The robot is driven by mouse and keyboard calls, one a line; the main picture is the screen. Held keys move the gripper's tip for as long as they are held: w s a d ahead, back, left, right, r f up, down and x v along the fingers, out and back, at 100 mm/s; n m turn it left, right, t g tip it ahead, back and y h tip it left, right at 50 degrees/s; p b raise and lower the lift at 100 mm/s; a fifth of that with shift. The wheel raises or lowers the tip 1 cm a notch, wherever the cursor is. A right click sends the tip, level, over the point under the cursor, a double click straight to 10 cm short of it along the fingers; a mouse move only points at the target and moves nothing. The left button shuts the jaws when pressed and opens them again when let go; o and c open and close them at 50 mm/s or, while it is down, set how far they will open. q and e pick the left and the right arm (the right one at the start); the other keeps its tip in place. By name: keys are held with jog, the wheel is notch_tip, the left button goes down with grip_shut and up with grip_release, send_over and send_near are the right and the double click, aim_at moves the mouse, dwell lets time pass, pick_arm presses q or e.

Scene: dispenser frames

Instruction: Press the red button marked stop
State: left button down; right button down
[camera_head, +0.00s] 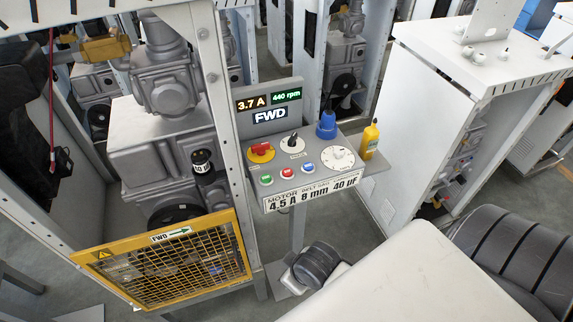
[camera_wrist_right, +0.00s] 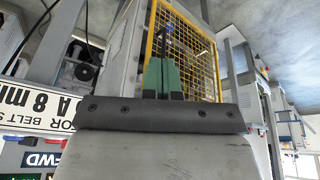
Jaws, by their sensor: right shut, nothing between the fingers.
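The red button (camera_head: 287,171) sits on the sloped face of the grey control box (camera_head: 262,199), between a green button (camera_head: 266,180) and a blue button (camera_head: 309,166). The lettering by the buttons is too small to read. My right gripper shows in the right wrist view (camera_wrist_right: 163,78) with its green fingers together and nothing between them. My left gripper is not in view.
A red and yellow switch (camera_head: 261,151), a black knob (camera_head: 292,142), a white dial (camera_head: 338,158) and a blue connector (camera_head: 326,124) crowd the box. A yellow bottle (camera_head: 370,138) stands at its right. A yellow mesh guard (camera_head: 170,234) is at left. The box's display (camera_head: 270,116) reads FWD.

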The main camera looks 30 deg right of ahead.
jog(key=w+a+r+n+t+y+p, duration=0.1)
jog(key=w+a+r+n, duration=0.2)
jog(key=r, duration=0.6)
notch_tip(320, 180, up, 12)
jog(key=n+t+y, duration=0.2)
jog(key=n+t, duration=0.1)
jog(key=n, duration=0.5)
send_over(287, 173)
jog(key=shift+p, duration=0.3)
notch_tip(287, 173, down, 7)
jog(key=b, duration=0.7)
jog(key=shift+r, duration=0.1)
jog(key=shift+f+b, duration=0.5)
jog(key=shift+f, duration=0.55)
